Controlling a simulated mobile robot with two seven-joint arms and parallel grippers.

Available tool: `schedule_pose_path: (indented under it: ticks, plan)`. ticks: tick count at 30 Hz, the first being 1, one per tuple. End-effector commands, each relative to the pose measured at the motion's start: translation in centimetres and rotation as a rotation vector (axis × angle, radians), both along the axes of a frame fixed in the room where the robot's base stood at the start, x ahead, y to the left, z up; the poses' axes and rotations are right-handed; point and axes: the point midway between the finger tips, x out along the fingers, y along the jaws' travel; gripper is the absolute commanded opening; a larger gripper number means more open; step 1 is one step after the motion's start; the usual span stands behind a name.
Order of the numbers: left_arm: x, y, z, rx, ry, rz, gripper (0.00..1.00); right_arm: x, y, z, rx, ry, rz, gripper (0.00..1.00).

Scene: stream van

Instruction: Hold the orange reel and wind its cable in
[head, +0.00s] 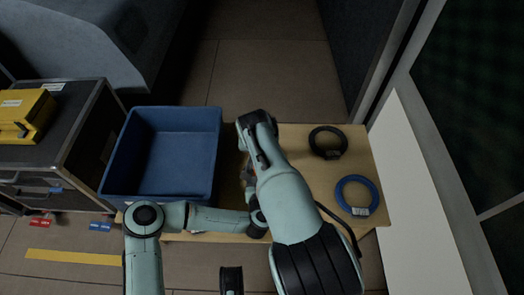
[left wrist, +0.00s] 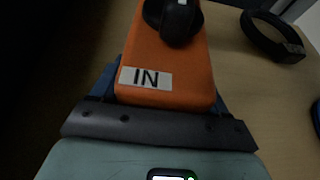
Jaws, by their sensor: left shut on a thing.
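The orange reel (left wrist: 170,60) fills the middle of the left wrist view, with a white label reading "IN" (left wrist: 146,78) on its near end. A black rounded part (left wrist: 175,18) sits on its top at the picture's upper edge; I cannot tell more of it. My left gripper (left wrist: 160,125) is shut on the reel, with dark blue edges showing at both of its sides. In the head view my right arm covers the reel's place almost wholly. My right gripper's fingers are hidden there too. The cable's state cannot be made out.
A wooden table (head: 290,140) carries a black cable coil (head: 313,142) and a blue cable coil (head: 340,190) at the right. A yellow case (head: 25,112) lies on a dark cabinet. A white panel borders the table's right side.

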Motion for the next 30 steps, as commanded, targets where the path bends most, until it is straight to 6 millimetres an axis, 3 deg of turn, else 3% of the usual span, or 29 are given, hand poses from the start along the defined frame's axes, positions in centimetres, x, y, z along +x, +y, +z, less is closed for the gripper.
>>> schedule_pose_path:
  ticks: [14,15,16,25,30]
  plan:
    - [0.0,-0.1,0.1,-0.001,-0.001,-0.002,0.38,-0.3,0.0,0.6,0.000,0.000,-0.001,0.44]
    - [0.0,-0.1,0.1,-0.001,-0.001,-0.002,0.88,-0.3,0.0,0.6,0.000,0.000,-0.001,0.44]
    - [0.0,-0.1,0.1,-0.001,-0.001,-0.002,0.98,-0.3,0.0,0.6,0.000,0.000,-0.001,0.44]
    - [-0.3,0.0,0.2,0.000,-0.001,-0.001,1.00,-0.3,0.0,0.6,0.000,0.000,-0.001,0.44]
    - [-2.4,0.0,1.0,-0.001,0.001,-0.005,1.00,-0.3,0.0,0.6,0.000,0.000,-0.001,0.44]
